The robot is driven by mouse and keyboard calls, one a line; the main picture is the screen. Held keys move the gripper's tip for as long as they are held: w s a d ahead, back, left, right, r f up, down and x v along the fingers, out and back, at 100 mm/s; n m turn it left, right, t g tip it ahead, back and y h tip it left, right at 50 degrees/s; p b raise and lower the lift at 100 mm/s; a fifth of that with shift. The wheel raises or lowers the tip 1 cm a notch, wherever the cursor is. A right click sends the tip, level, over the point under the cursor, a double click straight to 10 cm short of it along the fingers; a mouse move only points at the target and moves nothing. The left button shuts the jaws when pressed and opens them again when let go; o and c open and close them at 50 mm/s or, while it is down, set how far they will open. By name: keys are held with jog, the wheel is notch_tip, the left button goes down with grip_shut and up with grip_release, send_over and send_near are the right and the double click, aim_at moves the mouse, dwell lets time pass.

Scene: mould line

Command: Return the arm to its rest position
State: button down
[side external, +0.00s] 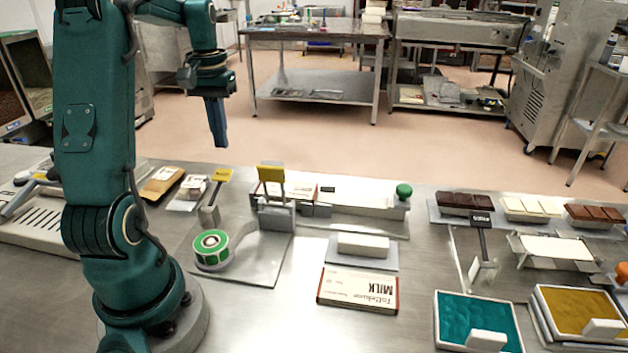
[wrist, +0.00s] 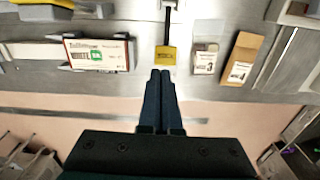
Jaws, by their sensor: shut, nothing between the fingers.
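My gripper (side external: 217,122) hangs pointing down, high above the far side of the metal bench in the side external view. In the wrist view my gripper (wrist: 161,74) shows its two dark fingers close together, with nothing between them. The fingers are clear of every object on the bench. My arm is raised and bent over at the left of the side external view. No rest stand or marker for the arm is visible.
A yellow tag (wrist: 166,54) stands near the fingertips in the wrist view. Air around the gripper is free.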

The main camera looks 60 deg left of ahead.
jog(key=w+d+r+m+t+y, duration=0.1)
jog(key=d+r+m, duration=0.2)
jog(key=d, duration=0.5)
jog(key=w+d+r+m+t, duration=0.1)
jog(key=d+r+m+t, duration=0.15)
jog(key=d, duration=0.55)
jog(key=s+d+f+m+t+h, duration=0.1)
jog(key=s+d+f+m+t, duration=0.1)
jog(key=s+d, duration=0.5)
jog(key=d+f+m, duration=0.1)
jog(key=d, duration=0.1)
jog(key=shift+d+f, duration=0.3)
jog(key=shift+d, duration=0.05)
